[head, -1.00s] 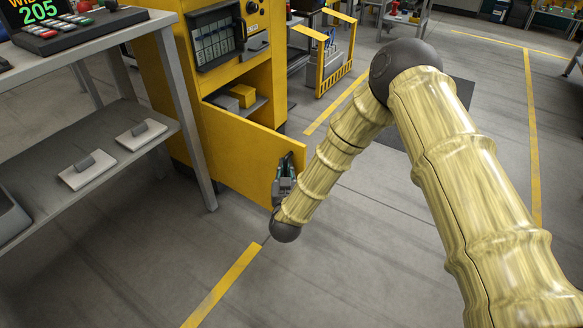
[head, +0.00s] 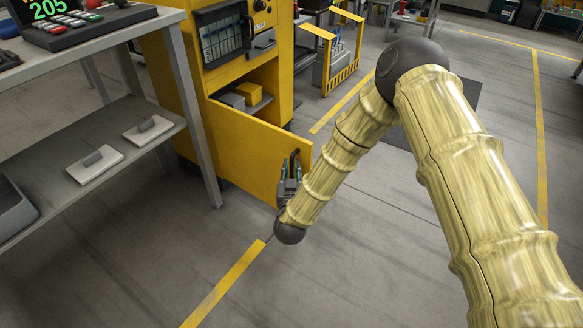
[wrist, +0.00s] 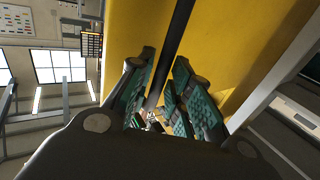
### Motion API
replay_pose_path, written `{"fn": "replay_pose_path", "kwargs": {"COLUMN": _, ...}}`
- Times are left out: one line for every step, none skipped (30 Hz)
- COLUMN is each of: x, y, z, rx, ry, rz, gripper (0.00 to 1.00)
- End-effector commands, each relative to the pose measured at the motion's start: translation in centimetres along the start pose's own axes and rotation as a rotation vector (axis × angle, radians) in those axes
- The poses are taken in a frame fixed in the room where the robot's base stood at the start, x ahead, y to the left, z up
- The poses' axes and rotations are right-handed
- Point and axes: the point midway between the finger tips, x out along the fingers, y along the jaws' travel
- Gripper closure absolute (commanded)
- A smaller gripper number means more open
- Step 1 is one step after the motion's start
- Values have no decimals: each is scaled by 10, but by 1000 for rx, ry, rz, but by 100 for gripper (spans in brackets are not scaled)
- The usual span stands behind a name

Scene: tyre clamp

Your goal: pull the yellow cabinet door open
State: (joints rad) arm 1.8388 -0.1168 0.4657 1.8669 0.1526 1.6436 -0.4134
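The yellow cabinet (head: 275,60) has its lower door (head: 240,152) swung well open, so the compartment behind it shows. A dark bar handle (head: 295,156) is on the door near its free edge. My gripper (head: 290,170) is at this handle, with its fingers apart. In the wrist view, the dark handle (wrist: 178,32) runs between the teal-padded fingers of my gripper (wrist: 160,85), with gaps visible beside it. Whether a pad touches the bar I cannot tell. The yellow door (wrist: 235,40) fills the upper right there.
A grey two-level bench (head: 205,150) stands left of the door, with flat white pieces (head: 95,164) on its lower shelf. A yellow block (head: 249,91) lies inside the cabinet. A yellow-framed rack (head: 335,65) stands behind. The floor in front of the door is clear.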

Motion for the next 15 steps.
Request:
{"fn": "replay_pose_path", "kwargs": {"x": -8, "y": 0, "z": 1, "rx": -1, "ry": -3, "rz": -2, "gripper": 80}}
{"fn": "replay_pose_path", "kwargs": {"x": -12, "y": 0, "z": 1, "rx": -1, "ry": -3, "rz": -2, "gripper": 80}}
{"fn": "replay_pose_path", "kwargs": {"x": -19, "y": 0, "z": 1, "rx": 0, "ry": -3, "rz": -2, "gripper": 80}}
{"fn": "replay_pose_path", "kwargs": {"x": -25, "y": 0, "z": 1, "rx": -1, "ry": -3, "rz": -2, "gripper": 80}}
{"fn": "replay_pose_path", "kwargs": {"x": -30, "y": 0, "z": 1, "rx": -1, "ry": -3, "rz": -2, "gripper": 80}}
{"fn": "replay_pose_path", "kwargs": {"x": -38, "y": 0, "z": 1, "rx": -1, "ry": -3, "rz": -2, "gripper": 80}}
{"fn": "replay_pose_path", "kwargs": {"x": -44, "y": 0, "z": 1, "rx": -2, "ry": -4, "rz": -2, "gripper": 80}}
{"fn": "replay_pose_path", "kwargs": {"x": -50, "y": -1, "z": 1, "rx": -2, "ry": -3, "rz": -2, "gripper": 80}}
{"fn": "replay_pose_path", "kwargs": {"x": -57, "y": -1, "z": 1, "rx": -2, "ry": -4, "rz": -3, "gripper": 80}}
{"fn": "replay_pose_path", "kwargs": {"x": -62, "y": -1, "z": 1, "rx": -2, "ry": -3, "rz": -3, "gripper": 80}}
{"fn": "replay_pose_path", "kwargs": {"x": -68, "y": -1, "z": 1, "rx": -2, "ry": -3, "rz": -2, "gripper": 80}}
{"fn": "replay_pose_path", "kwargs": {"x": -74, "y": -1, "z": 1, "rx": -1, "ry": -4, "rz": -3, "gripper": 80}}
{"fn": "replay_pose_path", "kwargs": {"x": -79, "y": 0, "z": 1, "rx": -1, "ry": -3, "rz": -2, "gripper": 80}}
{"fn": "replay_pose_path", "kwargs": {"x": -83, "y": 0, "z": 0, "rx": -1, "ry": -2, "rz": -1, "gripper": 80}}
{"fn": "replay_pose_path", "kwargs": {"x": -88, "y": 0, "z": 1, "rx": -1, "ry": -3, "rz": -2, "gripper": 80}}
